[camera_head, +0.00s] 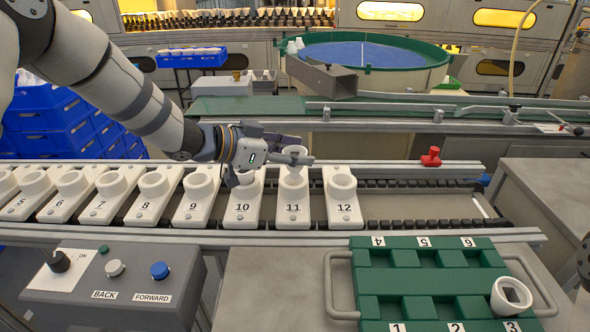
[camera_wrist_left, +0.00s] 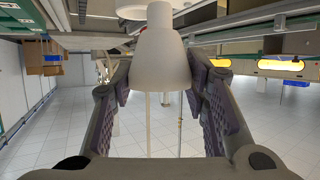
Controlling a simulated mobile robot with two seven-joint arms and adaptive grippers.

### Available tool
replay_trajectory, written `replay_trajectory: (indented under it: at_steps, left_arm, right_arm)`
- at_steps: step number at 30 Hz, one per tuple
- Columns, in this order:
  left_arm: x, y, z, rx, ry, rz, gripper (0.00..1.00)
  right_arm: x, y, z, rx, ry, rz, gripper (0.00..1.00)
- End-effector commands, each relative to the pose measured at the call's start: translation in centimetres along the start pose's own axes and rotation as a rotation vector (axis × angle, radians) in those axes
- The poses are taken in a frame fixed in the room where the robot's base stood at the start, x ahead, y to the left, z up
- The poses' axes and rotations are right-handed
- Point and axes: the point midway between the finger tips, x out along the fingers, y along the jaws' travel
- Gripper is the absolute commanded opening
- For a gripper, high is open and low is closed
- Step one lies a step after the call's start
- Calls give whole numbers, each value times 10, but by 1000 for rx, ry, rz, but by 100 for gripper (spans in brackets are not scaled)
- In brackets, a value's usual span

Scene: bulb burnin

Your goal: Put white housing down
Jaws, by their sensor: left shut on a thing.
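My left gripper (camera_head: 296,159) reaches in from the left and is shut on a white housing (camera_head: 295,151). In the left wrist view the tapered white housing (camera_wrist_left: 160,65) sits between the two dark finger pads of the gripper (camera_wrist_left: 160,85). In the head view it is over the white holder 11 (camera_head: 293,212) on the conveyor; whether it touches the holder's cup cannot be told. Another white housing (camera_head: 498,302) lies tilted at slot 3 of the green tray (camera_head: 385,243).
Numbered white holders stand in a row, with holder 10 (camera_head: 242,213) and holder 12 (camera_head: 345,212) on either side. A red part (camera_head: 431,157) is on the rail at right. A control box (camera_head: 120,285) stands at front left. The conveyor right of holder 12 is clear.

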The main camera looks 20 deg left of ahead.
Motion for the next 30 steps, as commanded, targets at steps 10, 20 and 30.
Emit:
replay_trajectory:
  at_steps: [10, 20, 30]
  left_arm:
    - [26, -21, 39, -4, 1, 3, 22]
    - [30, -21, 47, 5, 6, 0, 22]
    - [30, -21, 50, 4, 5, 0, 62]
  right_arm:
    - [17, 0, 10, 0, -49, 2, 40]
    - [17, 0, 11, -1, -51, 2, 40]
    - [18, 0, 12, -1, -54, 2, 40]
